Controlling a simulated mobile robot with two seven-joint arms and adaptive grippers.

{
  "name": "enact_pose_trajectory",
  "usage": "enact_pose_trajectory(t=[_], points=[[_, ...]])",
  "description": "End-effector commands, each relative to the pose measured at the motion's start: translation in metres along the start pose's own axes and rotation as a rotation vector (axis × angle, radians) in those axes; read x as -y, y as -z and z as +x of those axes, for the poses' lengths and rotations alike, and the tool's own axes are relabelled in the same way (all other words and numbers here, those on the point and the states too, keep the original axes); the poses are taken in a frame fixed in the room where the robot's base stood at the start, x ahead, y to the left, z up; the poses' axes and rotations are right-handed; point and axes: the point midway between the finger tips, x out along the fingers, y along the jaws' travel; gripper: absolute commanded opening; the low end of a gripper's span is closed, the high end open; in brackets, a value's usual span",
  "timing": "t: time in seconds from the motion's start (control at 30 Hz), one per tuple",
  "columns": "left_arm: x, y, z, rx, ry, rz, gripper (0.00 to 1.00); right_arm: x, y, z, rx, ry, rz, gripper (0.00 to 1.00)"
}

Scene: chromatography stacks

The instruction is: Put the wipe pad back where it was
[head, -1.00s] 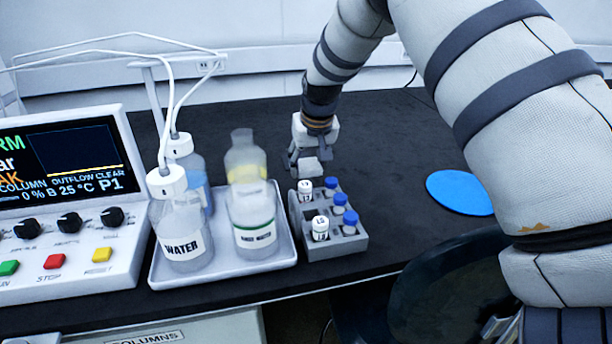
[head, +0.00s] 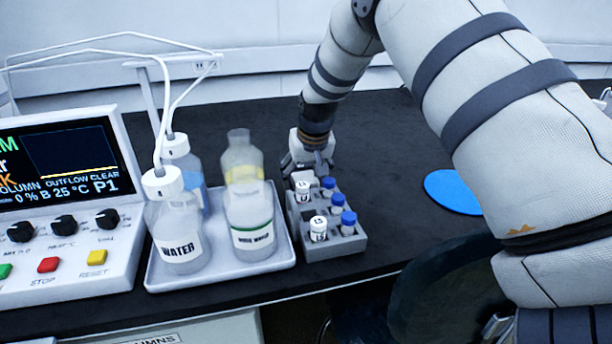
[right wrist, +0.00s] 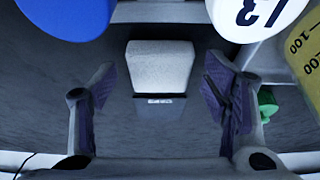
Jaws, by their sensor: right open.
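The wipe pad (right wrist: 160,68), which I take to be the pale grey block, shows in the right wrist view. Below it is a darker face with a small label strip too small to read. My right gripper (right wrist: 158,105) is open, with one finger to each side of the pad and no visible contact. In the head view my right gripper (head: 308,168) is low over the black bench, just behind the vial rack (head: 335,243). The pad cannot be made out there. My left gripper is not in view.
The rack holds blue-capped and white-capped vials close to my right gripper. A tray (head: 160,283) with bottles stands to the left, beside the control unit (head: 70,240). A blue disc (head: 453,192) lies to the right. The bench (head: 390,150) between is clear.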

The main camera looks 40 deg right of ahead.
Motion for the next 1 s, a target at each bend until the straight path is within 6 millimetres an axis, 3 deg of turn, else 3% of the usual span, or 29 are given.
enact_pose_trajectory(t=[0.2,0.4,0.57,1.0], points=[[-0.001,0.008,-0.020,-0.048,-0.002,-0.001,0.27,0.001,0.004,-0.063,-0.012,0.005,0.000,0.69],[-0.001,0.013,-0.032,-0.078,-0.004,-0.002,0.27,0.001,0.003,-0.107,-0.009,0.003,0.000,0.69],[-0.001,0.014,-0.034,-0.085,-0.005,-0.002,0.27,0.000,0.001,-0.120,-0.003,0.001,0.000,0.69],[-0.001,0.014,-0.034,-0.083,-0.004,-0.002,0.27,0.000,0.000,-0.119,0.000,0.000,0.000,0.69]])
